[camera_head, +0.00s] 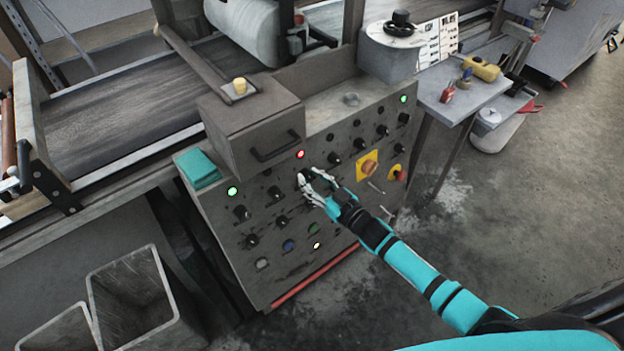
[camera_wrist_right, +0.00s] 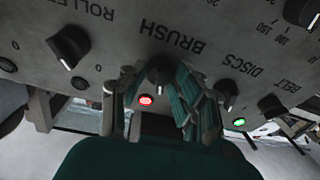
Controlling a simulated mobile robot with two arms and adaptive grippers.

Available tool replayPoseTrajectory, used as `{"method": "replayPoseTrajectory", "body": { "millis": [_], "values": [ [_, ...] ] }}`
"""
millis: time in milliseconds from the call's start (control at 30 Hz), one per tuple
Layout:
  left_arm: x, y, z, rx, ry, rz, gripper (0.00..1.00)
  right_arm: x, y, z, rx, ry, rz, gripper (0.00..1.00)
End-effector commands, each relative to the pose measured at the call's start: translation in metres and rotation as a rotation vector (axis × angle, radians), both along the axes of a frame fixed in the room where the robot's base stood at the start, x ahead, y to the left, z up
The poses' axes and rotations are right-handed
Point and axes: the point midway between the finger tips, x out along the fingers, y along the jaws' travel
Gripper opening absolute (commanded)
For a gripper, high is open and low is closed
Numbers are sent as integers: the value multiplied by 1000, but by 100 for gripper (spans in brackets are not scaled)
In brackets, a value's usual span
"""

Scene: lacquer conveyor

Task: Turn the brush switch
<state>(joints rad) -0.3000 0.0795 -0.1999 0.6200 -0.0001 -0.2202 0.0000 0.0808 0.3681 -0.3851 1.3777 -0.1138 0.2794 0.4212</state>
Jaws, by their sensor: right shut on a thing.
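The brush switch (camera_wrist_right: 159,70) is a black rotary knob on the grey control panel, under the printed word BRUSH in the wrist view. My right gripper (camera_wrist_right: 157,84) is shut on it, one finger on each side. In the head view my right gripper (camera_head: 308,183) reaches the middle of the panel (camera_head: 230,262) and mostly hides the knob. A red light (camera_wrist_right: 146,100) glows close to the knob and also shows in the head view (camera_head: 300,154). The knob's pointer direction is hard to tell. My left gripper is not in view.
Other black knobs sit close by: the roller knob (camera_wrist_right: 68,46), the discs knob (camera_wrist_right: 228,92) and the belt knob (camera_wrist_right: 271,105). A drawer-like box with a handle (camera_head: 275,147) juts out above. A yellow-backed red button (camera_head: 368,166) lies to the right.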

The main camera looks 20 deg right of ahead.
Motion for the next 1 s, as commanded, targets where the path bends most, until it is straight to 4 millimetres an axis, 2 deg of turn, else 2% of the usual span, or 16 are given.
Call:
{"method": "replayPoseTrajectory", "body": {
  "millis": [400, 1000],
  "values": [
    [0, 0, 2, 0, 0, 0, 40, 1, -1, 1, -195, -71, 37, 0],
    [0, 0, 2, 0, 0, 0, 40, 1, -1, 1, -227, -83, 43, 0]
  ]
}}
